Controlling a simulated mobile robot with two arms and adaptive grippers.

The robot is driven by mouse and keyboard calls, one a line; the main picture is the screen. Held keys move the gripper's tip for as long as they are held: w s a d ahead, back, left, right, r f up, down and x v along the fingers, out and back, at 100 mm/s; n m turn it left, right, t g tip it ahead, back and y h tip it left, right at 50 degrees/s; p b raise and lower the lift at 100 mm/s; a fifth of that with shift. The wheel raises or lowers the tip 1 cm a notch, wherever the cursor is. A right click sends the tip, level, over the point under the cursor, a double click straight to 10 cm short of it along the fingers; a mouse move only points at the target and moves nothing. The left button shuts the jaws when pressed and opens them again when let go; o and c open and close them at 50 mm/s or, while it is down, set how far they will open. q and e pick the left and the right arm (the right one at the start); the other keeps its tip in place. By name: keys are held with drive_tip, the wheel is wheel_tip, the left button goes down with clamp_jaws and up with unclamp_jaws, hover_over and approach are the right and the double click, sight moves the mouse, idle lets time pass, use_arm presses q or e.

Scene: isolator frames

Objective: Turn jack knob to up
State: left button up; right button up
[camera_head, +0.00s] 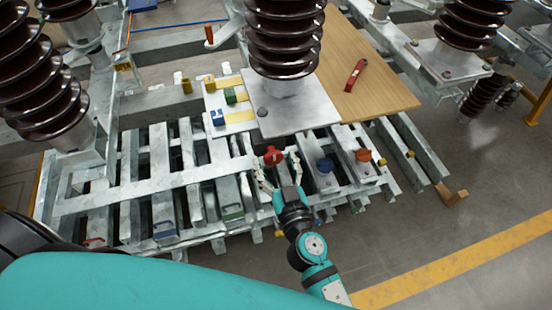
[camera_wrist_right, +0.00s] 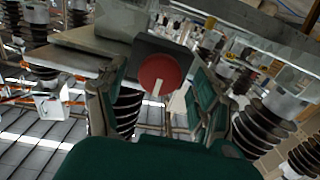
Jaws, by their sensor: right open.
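A round red knob (camera_head: 273,156) sits at the front edge of the grey metal frame, in the middle of the head view. In the right wrist view the red knob (camera_wrist_right: 165,72) faces me on a dark square plate, and a pale pointer mark runs from its centre downward, slightly left. My right gripper (camera_head: 275,172) is open, with its two fingers on either side of the knob and pointing at it. In the wrist view the fingers (camera_wrist_right: 158,88) flank the knob with visible gaps, so nothing is gripped. My left gripper is not in view.
Large brown insulators (camera_head: 284,40) rise behind. A wooden board (camera_head: 385,95) carries a red-handled tool (camera_head: 355,75). Open floor (camera_head: 470,180) lies to the right.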

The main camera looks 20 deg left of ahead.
drive_tip(key=c, duration=1.2)
